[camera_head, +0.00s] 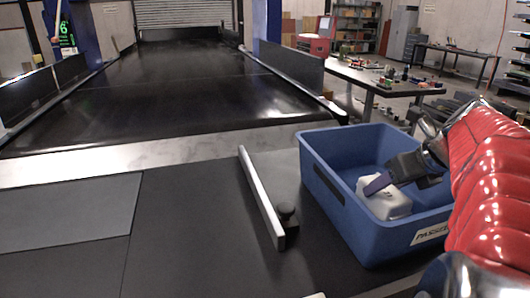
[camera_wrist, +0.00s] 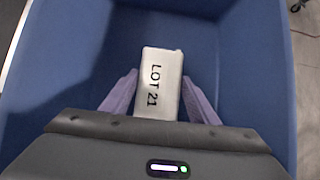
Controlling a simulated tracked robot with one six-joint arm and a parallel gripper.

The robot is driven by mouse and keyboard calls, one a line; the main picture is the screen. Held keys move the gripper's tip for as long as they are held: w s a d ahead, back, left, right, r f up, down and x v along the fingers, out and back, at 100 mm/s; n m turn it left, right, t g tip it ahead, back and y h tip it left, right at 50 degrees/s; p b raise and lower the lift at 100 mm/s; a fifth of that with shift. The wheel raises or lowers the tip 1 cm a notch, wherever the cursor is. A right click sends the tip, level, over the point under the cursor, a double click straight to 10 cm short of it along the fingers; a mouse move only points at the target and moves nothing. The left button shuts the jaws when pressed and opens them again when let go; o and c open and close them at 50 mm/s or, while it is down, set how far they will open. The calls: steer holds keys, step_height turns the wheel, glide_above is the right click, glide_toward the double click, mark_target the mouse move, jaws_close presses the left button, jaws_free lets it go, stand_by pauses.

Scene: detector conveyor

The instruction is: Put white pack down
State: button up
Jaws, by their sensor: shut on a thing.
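The white pack (camera_head: 386,200) is inside the blue bin in the head view, held near the bin's floor; whether it touches the floor is hard to tell. In the wrist view the white pack (camera_wrist: 159,82) carries the print "LOT 21" and sits between the two purple fingers. My gripper (camera_head: 378,184) reaches down into the bin from the right and is shut on the pack; it also shows in the wrist view (camera_wrist: 159,100). The blue bin (camera_head: 345,215) has a label on its front that is partly hidden by my red-sleeved arm.
A metal rail with a black knob (camera_head: 287,212) lies left of the bin on the dark table (camera_head: 200,240). A black conveyor (camera_head: 170,90) runs away behind. A workbench with small items (camera_head: 375,78) stands at the back right. The table's left part is clear.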

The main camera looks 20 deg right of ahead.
steer(key=shift+f, duration=0.3)
steer(key=o, duration=1.5)
steer(key=v, duration=1.2)
